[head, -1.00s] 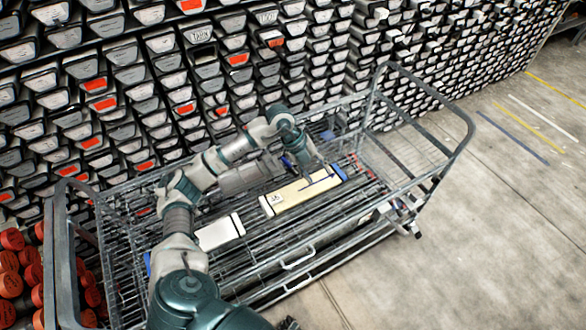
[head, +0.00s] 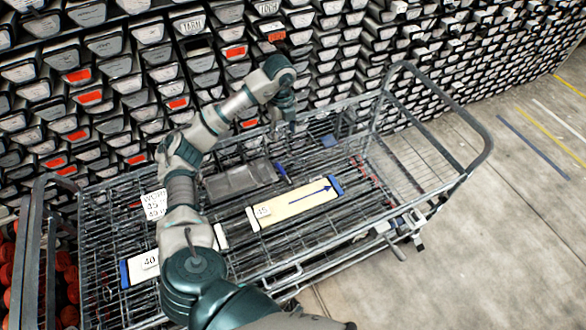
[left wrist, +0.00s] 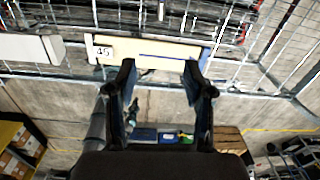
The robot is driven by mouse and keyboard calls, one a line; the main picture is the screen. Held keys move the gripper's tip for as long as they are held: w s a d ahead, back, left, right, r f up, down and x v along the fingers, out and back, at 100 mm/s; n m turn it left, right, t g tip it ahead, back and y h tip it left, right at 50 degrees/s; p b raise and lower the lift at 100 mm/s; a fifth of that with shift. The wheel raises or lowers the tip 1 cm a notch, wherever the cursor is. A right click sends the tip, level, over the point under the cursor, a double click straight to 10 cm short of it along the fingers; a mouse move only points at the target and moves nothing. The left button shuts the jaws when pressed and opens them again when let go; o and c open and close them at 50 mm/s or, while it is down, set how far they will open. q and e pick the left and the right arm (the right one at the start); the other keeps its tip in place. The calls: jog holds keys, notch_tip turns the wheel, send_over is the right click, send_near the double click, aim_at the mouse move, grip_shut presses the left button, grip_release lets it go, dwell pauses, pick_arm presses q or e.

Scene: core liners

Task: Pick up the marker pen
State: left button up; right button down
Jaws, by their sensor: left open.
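A small slim blue object (head: 282,172), which may be the marker pen, lies at the right end of a grey translucent tray on the wire cart; it is too small to be sure. A cream core liner (head: 295,203) with a "45" label, a blue arrow and a blue right end lies in front of it; it also shows in the left wrist view (left wrist: 125,48). My left gripper (head: 287,122) hangs above the cart's back side, behind the blue object. In the left wrist view the gripper's fingers (left wrist: 160,78) are apart, with nothing between them. My right gripper is out of view.
The wire cart (head: 474,125) has raised end frames at left and right. The grey tray (head: 240,180) and a white liner labelled "40" (head: 145,260) lie on it. Stacked core trays (head: 330,62) rise close behind. Open floor (head: 520,240) lies to the right.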

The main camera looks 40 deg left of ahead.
pick_arm(q)
notch_tip(320, 180, down, 4)
jog(key=a+b, duration=0.1)
jog(key=b, duration=0.8)
send_over(289, 179)
jog(key=f, duration=1.7)
jog(key=shift+s, duration=0.25)
jog(key=shift+d+f, duration=0.25)
jog(key=shift+d, duration=0.05)
jog(key=shift+f, duration=0.4)
jog(key=f, duration=0.2)
jog(key=a+f, duration=0.1)
jog(key=f, duration=0.2)
jog(key=shift+w+a, duration=0.15)
jog(key=shift+w, duration=0.05)
jog(key=shift+f, duration=0.15)
jog(key=shift+d, duration=0.3)
jog(key=shift+c, duration=0.7)
jog(key=shift+d+r, duration=0.25)
jog(key=shift+d, duration=0.05)
jog(key=c, duration=0.8)
grip_shut()
jog(key=shift+a, duration=0.15)
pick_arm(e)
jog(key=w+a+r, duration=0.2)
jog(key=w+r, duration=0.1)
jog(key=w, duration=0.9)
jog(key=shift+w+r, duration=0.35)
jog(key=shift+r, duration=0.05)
